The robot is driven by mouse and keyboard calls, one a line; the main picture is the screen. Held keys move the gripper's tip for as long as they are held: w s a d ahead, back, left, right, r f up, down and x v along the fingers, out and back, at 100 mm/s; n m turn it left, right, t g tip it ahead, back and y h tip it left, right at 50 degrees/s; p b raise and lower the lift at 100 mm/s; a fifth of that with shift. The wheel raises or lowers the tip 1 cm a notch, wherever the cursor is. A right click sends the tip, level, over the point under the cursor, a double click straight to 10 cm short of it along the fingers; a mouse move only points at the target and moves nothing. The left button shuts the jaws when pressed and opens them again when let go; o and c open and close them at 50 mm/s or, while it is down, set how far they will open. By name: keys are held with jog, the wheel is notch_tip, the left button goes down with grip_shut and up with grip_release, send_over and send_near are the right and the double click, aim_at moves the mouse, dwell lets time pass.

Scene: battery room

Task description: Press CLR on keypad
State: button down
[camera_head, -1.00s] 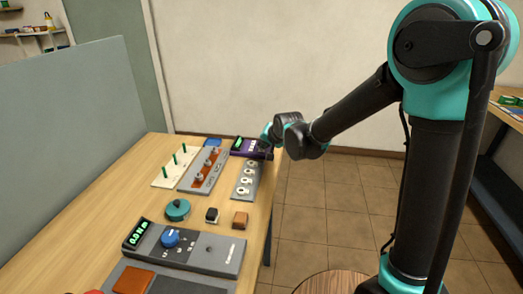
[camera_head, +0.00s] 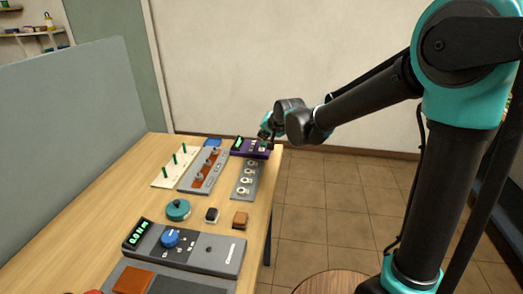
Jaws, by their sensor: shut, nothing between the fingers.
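The keypad looks to be the dark purple box (camera_head: 250,153) with a small green display at the far right corner of the table. Its light keys are tiny, and I cannot read a CLR label. My gripper (camera_head: 264,139) is at the far end of my arm, just above the right part of this box. It is shut and empty. Its fingertips are small and partly hidden, and I cannot tell whether they touch a key.
A grey plate with round fittings (camera_head: 246,179), a panel with an orange strip (camera_head: 204,170) and a white board with green pegs (camera_head: 175,166) stand near the box. A teal round part (camera_head: 177,209) and a grey unit with a blue knob (camera_head: 190,248) are closer. A grey partition (camera_head: 70,130) borders the left.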

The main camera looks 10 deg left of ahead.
jog(key=shift+r, duration=1.15)
jog(key=s+d+f+g+h, duration=0.1)
jog(key=s+d+f, duration=0.3)
jog(key=d, duration=0.7)
jog(key=s+d+f+h, duration=0.2)
jog(key=s+d, duration=0.3)
jog(key=d, duration=0.5)
jog(key=s+d+f+g+h, duration=0.1)
jog(key=s+d+f, duration=0.35)
jog(key=d, duration=0.65)
jog(key=s+d+f+h, duration=0.1)
jog(key=s+d+f, duration=0.1)
jog(key=s, duration=0.3)
jog(key=s+d+f+n+g, duration=0.1)
jog(key=s+d+f, duration=0.1)
jog(key=s+d, duration=0.3)
jog(key=shift+s+f+h, duration=0.3)
jog(key=shift+s+h, duration=0.1)
jog(key=shift+d, duration=0.1)
